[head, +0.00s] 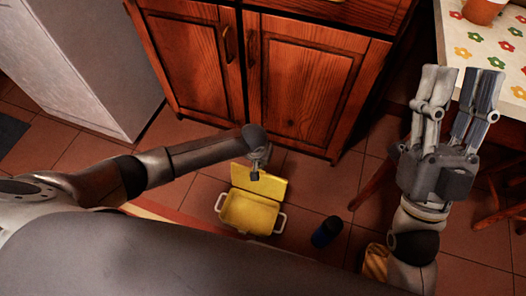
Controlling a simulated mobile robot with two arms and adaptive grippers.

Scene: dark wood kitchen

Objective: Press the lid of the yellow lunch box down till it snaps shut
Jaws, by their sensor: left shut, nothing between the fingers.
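The yellow lunch box (249,212) stands on the tiled floor in front of the wooden cabinet, with a light handle at each side. Its yellow lid (262,184) is open and stands raised at the back edge. The inside of the box looks empty. My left gripper (255,177) is shut and empty, pointing down over the top part of the lid. I cannot tell whether it touches the lid. My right gripper (463,92) is raised at the right, well away from the box, with its fingers spread apart.
A dark blue cup or bottle (327,231) stands on the floor right of the box. The wooden cabinet (299,88) is behind it, and a white appliance (88,55) is at the left. A table with a flowered cloth (502,45) is at the upper right.

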